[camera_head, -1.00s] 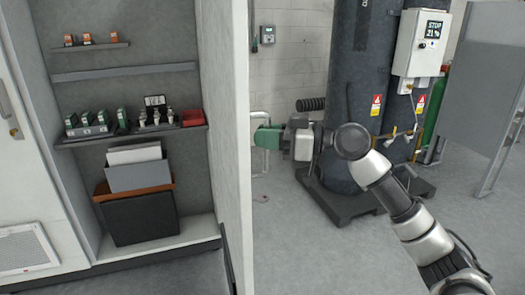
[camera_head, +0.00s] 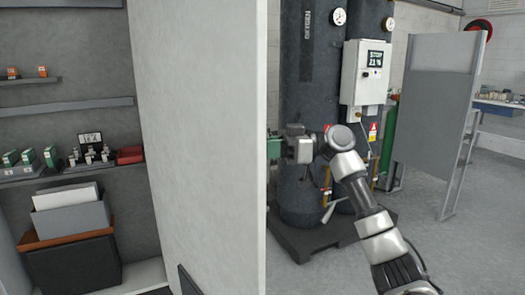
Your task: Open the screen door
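A tall, plain white panel (camera_head: 205,130) stands upright at the left of centre, its right edge close to the camera. A freestanding grey screen panel (camera_head: 435,100) on metal posts stands at the right. I cannot tell for sure which of these is the screen door. My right arm reaches in from the lower right. My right gripper (camera_head: 273,148), with a green part, is just right of the white panel's edge. Its fingertips are not clear and may be partly hidden by the panel; whether they touch it is unclear. My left gripper is out of view.
Dark tanks (camera_head: 307,100) with a white control box (camera_head: 363,75) stand behind my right arm. Shelves with small items and a grey file box (camera_head: 70,218) are at the left. The grey floor (camera_head: 460,240) at the lower right is clear.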

